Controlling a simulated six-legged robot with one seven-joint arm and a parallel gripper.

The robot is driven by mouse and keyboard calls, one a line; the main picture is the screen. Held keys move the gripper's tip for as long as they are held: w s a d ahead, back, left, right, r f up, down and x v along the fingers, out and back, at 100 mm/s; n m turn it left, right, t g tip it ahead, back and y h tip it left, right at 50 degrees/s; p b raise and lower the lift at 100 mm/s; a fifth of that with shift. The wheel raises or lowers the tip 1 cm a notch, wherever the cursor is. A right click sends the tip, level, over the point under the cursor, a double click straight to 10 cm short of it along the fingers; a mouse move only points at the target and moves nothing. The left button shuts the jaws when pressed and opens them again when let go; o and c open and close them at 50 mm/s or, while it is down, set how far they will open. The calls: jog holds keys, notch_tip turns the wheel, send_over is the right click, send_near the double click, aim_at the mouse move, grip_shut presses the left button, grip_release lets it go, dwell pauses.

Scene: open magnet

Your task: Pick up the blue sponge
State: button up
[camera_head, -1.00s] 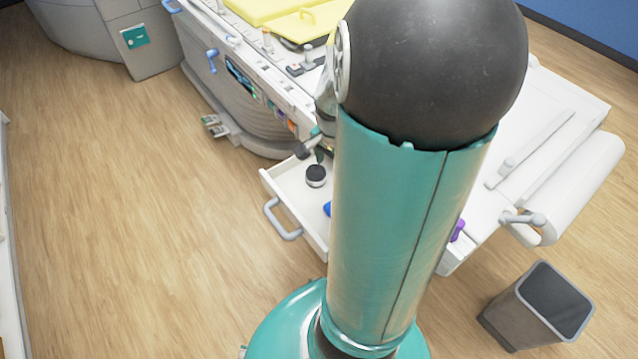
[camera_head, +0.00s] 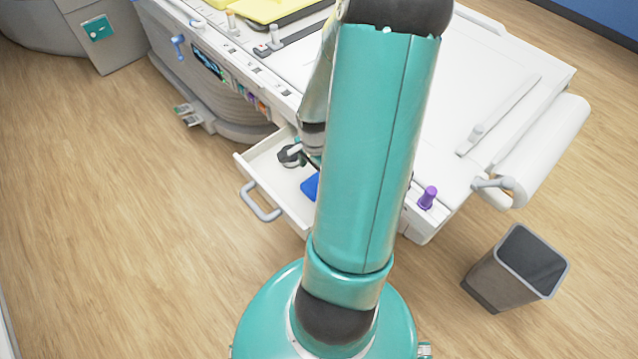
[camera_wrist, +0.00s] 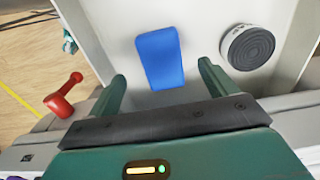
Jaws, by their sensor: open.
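The blue sponge (camera_wrist: 161,58) lies flat in the open white drawer (camera_wrist: 205,20). In the wrist view it sits between and just beyond the two fingertips of my gripper (camera_wrist: 162,80), which is open and empty. In the head view a corner of the sponge (camera_head: 310,187) shows beside my arm, which hides the rest. The gripper itself is mostly hidden by my arm in the head view.
A round dark-topped white object (camera_wrist: 247,47) lies in the drawer right of the sponge. A red knob (camera_wrist: 64,97) is at the left. The drawer's grey handle (camera_head: 259,203) juts over wooden floor. A bin (camera_head: 516,268) stands at the right.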

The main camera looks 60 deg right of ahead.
aim_at(316, 183)
jog(key=shift+d+f, duration=0.1)
jog(key=shift+f, duration=2.85)
jog(key=shift+c, duration=0.3)
jog(key=c, duration=1)
